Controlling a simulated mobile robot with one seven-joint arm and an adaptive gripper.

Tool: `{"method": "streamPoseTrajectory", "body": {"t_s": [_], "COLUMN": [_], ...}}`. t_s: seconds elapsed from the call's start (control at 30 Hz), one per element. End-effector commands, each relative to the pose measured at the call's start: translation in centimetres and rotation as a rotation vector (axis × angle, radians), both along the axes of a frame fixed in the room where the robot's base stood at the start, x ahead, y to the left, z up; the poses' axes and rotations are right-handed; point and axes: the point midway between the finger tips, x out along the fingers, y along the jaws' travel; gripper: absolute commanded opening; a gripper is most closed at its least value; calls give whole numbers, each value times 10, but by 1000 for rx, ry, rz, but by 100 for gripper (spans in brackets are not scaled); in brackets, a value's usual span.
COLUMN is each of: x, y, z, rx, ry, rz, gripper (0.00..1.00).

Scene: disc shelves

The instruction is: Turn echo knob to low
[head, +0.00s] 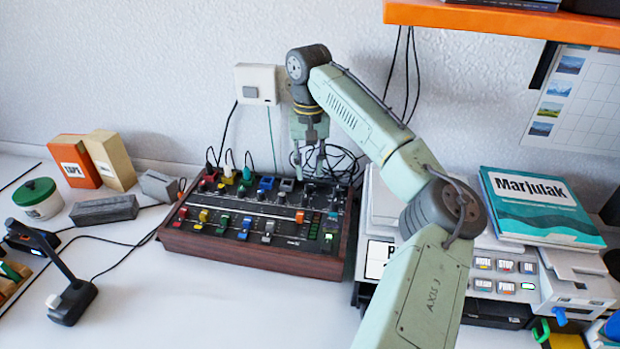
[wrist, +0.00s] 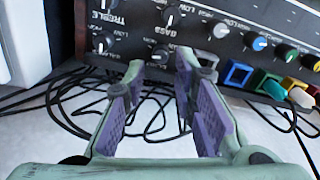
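The mixer (head: 270,262), a black panel in a wooden case, stands on the white table below my gripper. My gripper (head: 310,168) points down at its back right part. In the wrist view my gripper (wrist: 160,70) is open, with purple pads apart and nothing held. A black knob (wrist: 160,55) shows between the fingertips, near the panel's edge; its label is partly hidden. Other black knobs are the one marked bass (wrist: 173,16) and one at the left (wrist: 103,42) by the treble label. I cannot read an echo label, so I cannot tell which knob it is.
Black cables (wrist: 110,105) lie behind the mixer, under my fingers. Coloured plugs (wrist: 275,88) stand beside them. A white wall box (head: 257,84) is behind. A printer-like machine with a Marjulak book (head: 540,205) stands at the right. An orange shelf (head: 500,18) hangs above.

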Motion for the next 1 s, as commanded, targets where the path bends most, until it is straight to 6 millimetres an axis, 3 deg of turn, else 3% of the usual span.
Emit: {"method": "streamPoseTrajectory", "body": {"t_s": [0.3, 0.67, 1.0], "x": [0, 0, 0], "y": [0, 1, 1], "z": [-43, -49, -49], "rx": [0, 1, 1], "ry": [-1, -3, -3], "rz": [1, 1, 1], "gripper": [25, 25, 3]}}
